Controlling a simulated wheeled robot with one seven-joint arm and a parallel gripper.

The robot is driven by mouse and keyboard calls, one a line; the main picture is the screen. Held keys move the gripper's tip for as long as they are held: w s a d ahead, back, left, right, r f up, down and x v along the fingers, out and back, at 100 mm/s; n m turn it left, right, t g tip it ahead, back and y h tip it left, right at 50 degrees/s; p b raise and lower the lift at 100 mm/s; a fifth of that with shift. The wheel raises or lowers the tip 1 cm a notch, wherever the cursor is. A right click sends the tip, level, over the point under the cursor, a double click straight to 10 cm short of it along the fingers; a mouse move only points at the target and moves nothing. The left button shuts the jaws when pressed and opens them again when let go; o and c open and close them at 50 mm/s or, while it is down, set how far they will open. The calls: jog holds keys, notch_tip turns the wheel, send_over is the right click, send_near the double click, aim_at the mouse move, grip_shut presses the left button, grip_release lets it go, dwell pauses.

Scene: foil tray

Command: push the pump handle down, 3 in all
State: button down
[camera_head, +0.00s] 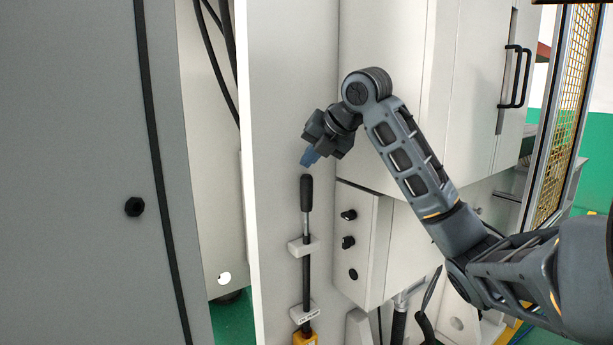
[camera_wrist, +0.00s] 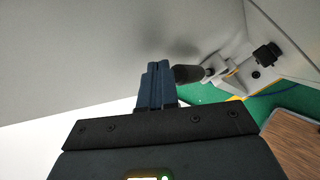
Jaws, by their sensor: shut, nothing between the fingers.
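The pump handle is an upright rod with a black grip (camera_head: 306,193), standing in front of the white panel in the head view. Nothing is between the fingers.
A control box with black knobs (camera_head: 348,242) stands right of the rod. A white cabinet (camera_head: 390,90) with a black handle (camera_head: 514,76) is behind my arm. A grey panel (camera_head: 80,180) fills the left side. A yellow mesh guard (camera_head: 568,120) stands at the far right.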

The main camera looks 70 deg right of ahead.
aim_at(311, 180)
jog(key=shift+f, duration=0.1)
jog(key=shift+f+b, duration=0.3)
jog(key=shift+b, duration=0.15)
jog(key=shift+f+b, duration=2.15)
jog(key=shift+f, duration=0.45)
dwell(2.3)
jog(key=shift+r, duration=0.1)
jog(key=shift+r+p, duration=1.95)
jog(key=shift+r, duration=1)
jog(key=shift+r+p, duration=1.65)
jog(key=shift+r, duration=0.85)
